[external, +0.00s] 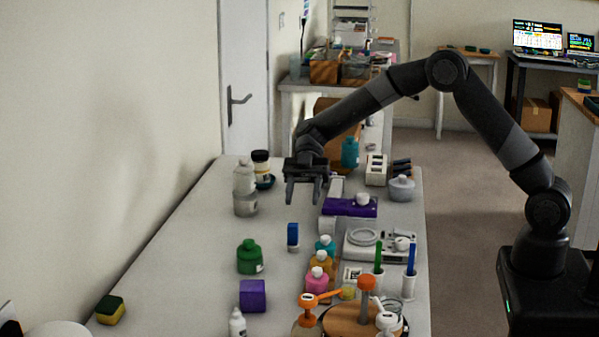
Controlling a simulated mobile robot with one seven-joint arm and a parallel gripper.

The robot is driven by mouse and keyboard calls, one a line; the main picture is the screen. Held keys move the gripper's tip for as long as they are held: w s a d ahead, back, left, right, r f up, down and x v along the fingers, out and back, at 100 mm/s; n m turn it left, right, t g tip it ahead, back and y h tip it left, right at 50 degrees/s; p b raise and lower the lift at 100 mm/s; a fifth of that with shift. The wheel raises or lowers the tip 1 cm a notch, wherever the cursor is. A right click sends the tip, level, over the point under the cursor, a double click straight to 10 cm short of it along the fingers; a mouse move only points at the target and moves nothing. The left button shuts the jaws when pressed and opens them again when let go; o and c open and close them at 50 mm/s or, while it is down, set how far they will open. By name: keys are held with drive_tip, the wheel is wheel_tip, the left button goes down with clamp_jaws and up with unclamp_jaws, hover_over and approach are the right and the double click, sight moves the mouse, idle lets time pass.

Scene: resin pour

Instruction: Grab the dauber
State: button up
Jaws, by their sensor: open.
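My gripper (305,196) is open and empty, with its fingers pointing down above the far half of the white table (190,250). I cannot tell for sure which item is the dauber. Small round-capped bottles stand in the near right part: teal (325,249), amber (320,264) and pink (316,284). A green marker-like stick (379,254) and a blue one (411,259) stand upright in white holders. An upright orange-topped piece (366,292) stands at the near wooden disc. My gripper is apart from all of these.
Pale bottles (245,187) stand left of my gripper. A purple item (350,206) lies to its right. The table's left side is mostly clear, apart from a sponge (110,310).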

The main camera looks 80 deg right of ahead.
sight(293, 225)
drive_tip(key=shift+w+a+f+n+y, duration=0.15)
drive_tip(key=shift+w+f+n+y, duration=0.15)
drive_tip(key=shift+w+f, duration=0.3)
drive_tip(key=x, duration=1)
drive_tip(key=shift+f, duration=0.15)
drive_tip(key=shift+c, duration=0.4)
clamp_jaws()
